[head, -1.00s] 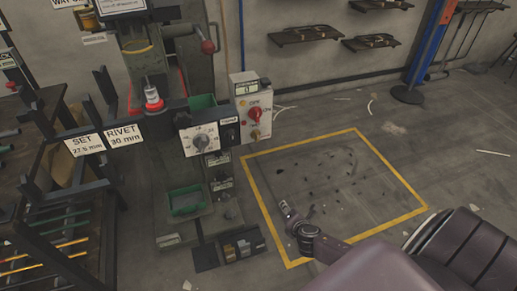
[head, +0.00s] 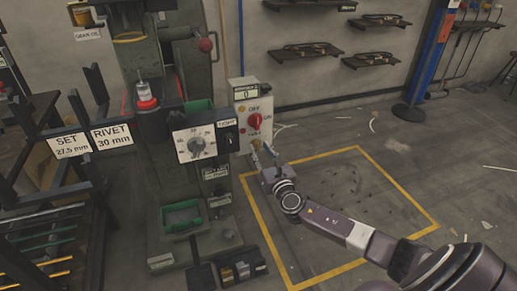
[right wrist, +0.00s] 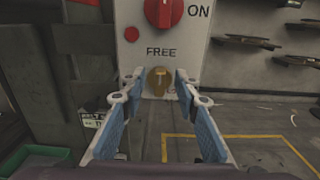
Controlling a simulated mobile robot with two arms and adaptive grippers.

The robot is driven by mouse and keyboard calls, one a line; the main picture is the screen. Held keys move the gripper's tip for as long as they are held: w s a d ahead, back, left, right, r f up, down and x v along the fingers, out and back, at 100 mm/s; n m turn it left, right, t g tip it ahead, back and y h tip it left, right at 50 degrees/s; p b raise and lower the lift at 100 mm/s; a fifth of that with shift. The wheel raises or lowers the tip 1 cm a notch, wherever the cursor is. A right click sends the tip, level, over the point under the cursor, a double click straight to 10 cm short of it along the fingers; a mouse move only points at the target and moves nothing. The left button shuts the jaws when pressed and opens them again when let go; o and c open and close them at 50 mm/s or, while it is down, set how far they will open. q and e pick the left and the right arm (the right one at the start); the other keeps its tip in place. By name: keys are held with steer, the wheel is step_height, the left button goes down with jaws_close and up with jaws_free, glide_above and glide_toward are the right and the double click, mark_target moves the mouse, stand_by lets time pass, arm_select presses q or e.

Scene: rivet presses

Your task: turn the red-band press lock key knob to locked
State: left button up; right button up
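The press (head: 192,75) stands at centre left, with a red ring (head: 147,104) on its tool. On its right is a pale control box (head: 238,98) with a red switch (head: 254,120), which also shows in the right wrist view (right wrist: 163,12). Below it in that view is the brass lock key knob (right wrist: 160,80), under the word FREE; its exact turn is hard to tell. My right gripper (head: 265,154) is just in front of the box's lower part. In the right wrist view its fingers (right wrist: 159,82) are open, one on each side of the knob, with gaps. My left gripper is out of view.
A white dial box (head: 195,143) sits left of the control box. A rack with SET and RIVET signs (head: 111,136) stands further left. A yellow floor outline (head: 395,191) encloses mostly bare floor at right. Wall shelves (head: 305,50) hang behind.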

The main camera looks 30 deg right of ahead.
mark_target(257, 146)
steer(key=shift+x, duration=1.25)
steer(key=shift+c, duration=0.6)
jaws_close()
